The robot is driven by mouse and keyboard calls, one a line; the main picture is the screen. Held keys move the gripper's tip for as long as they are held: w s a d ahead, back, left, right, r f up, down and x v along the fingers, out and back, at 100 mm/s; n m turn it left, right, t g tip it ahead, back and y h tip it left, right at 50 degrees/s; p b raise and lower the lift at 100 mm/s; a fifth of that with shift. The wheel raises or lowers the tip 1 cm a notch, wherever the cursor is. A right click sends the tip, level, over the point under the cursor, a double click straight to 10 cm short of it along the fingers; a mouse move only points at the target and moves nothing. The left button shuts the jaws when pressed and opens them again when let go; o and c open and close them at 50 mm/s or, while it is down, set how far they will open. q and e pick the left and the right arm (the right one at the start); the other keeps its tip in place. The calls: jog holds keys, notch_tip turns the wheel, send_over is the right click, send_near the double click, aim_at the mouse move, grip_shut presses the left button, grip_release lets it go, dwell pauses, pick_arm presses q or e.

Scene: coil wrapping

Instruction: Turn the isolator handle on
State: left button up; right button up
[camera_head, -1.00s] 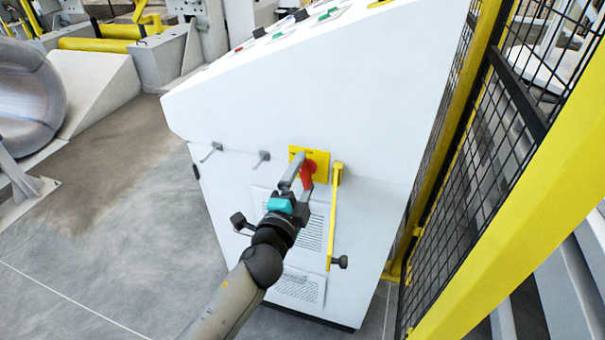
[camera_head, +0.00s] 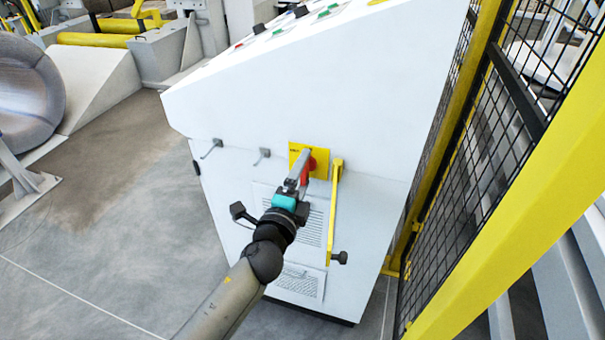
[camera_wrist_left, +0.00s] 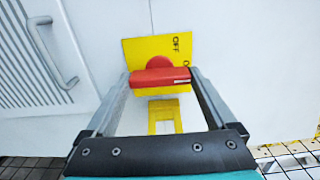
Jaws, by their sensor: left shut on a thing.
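The red isolator handle (camera_head: 312,163) sits on a yellow plate (camera_head: 296,150) on the sloped white cabinet's side. In the left wrist view the handle (camera_wrist_left: 160,78) lies across the picture between my two fingers, in front of a round red hub. The yellow plate (camera_wrist_left: 183,45) there carries the word OFF and part of another marking, which I cannot read in full. My left gripper (camera_head: 304,168) is shut on the handle, and its fingers hide part of it in the head view. My right gripper is not in view.
A yellow upright bar (camera_head: 334,212) stands out from the cabinet (camera_head: 300,90) just right of the handle. Two small grey hooks (camera_head: 212,149) are to the left. A yellow-framed mesh fence (camera_head: 455,190) is close on the right. Open floor (camera_head: 90,260) lies left.

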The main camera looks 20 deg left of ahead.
pick_arm(q)
jog(key=o, duration=1.1)
jog(key=shift+c, duration=0.2)
jog(key=shift+s, duration=0.1)
jog(key=s+b, duration=0.1)
jog(key=s, duration=1.4)
jog(key=shift+a+b, duration=0.25)
jog(key=shift+b, duration=0.05)
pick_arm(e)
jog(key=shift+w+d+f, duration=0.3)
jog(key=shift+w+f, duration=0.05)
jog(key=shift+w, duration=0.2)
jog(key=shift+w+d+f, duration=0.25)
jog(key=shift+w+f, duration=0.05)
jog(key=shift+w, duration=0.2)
